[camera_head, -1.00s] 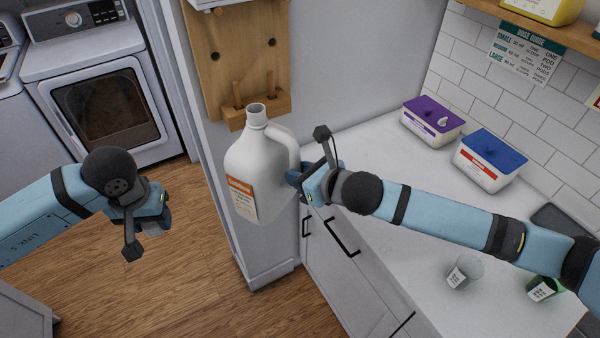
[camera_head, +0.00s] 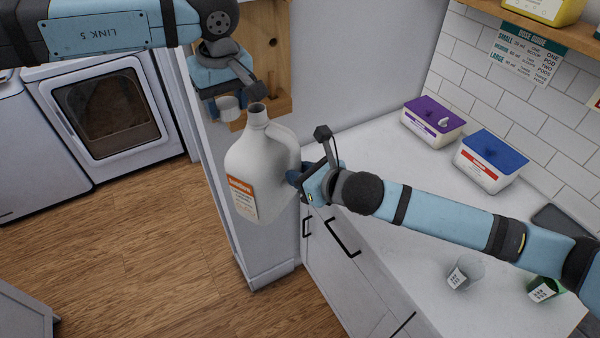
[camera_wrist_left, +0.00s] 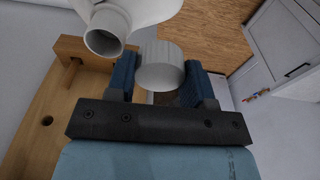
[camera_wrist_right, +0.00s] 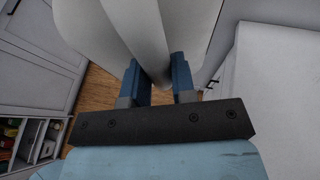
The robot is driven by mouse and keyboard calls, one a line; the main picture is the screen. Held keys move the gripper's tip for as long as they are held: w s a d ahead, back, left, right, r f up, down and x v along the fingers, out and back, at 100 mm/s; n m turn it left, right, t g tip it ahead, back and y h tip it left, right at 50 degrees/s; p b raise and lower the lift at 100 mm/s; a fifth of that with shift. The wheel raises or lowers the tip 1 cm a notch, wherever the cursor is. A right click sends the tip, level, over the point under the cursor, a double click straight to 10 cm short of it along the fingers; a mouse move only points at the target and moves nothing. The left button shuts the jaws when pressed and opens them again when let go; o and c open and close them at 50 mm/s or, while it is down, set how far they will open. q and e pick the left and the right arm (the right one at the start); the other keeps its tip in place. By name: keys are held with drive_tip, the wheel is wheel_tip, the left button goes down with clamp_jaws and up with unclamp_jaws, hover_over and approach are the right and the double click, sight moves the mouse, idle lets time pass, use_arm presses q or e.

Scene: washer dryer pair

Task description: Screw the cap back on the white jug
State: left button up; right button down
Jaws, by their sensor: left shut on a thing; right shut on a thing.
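The white jug (camera_head: 258,165) with an orange label hangs upright in the air in front of the counter. Its neck is open and uncapped; the mouth (camera_wrist_left: 104,40) also shows in the left wrist view. My right gripper (camera_head: 300,180) is shut on the jug's handle, which shows between its fingers (camera_wrist_right: 160,80) in the right wrist view. My left gripper (camera_head: 228,110) is shut on the white ribbed cap (camera_wrist_left: 160,66), which shows in the head view (camera_head: 229,107) too. The cap is beside the jug's mouth, to its left in the head view, and apart from it.
A wooden peg board (camera_head: 265,40) is on the wall close behind my left gripper. A purple-lidded tub (camera_head: 433,122) and a blue-lidded tub (camera_head: 488,160) stand on the white counter (camera_head: 375,145), with a clear cup (camera_head: 465,272) and a green cup (camera_head: 545,289) nearer.

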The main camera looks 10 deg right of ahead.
sight(257, 104)
use_arm(q)
drive_tip(key=w+d+r+n, duration=0.2)
drive_tip(key=d+r+n, duration=0.1)
drive_tip(key=d+r, duration=0.1)
drive_tip(key=shift+d+r, duration=0.3)
drive_tip(key=shift+d, duration=0.35)
drive_tip(key=shift+w+a, duration=0.1)
drive_tip(key=shift+f, duration=2.05)
drive_tip(key=shift+f, duration=0.85)
drive_tip(key=shift+f, duration=0.55)
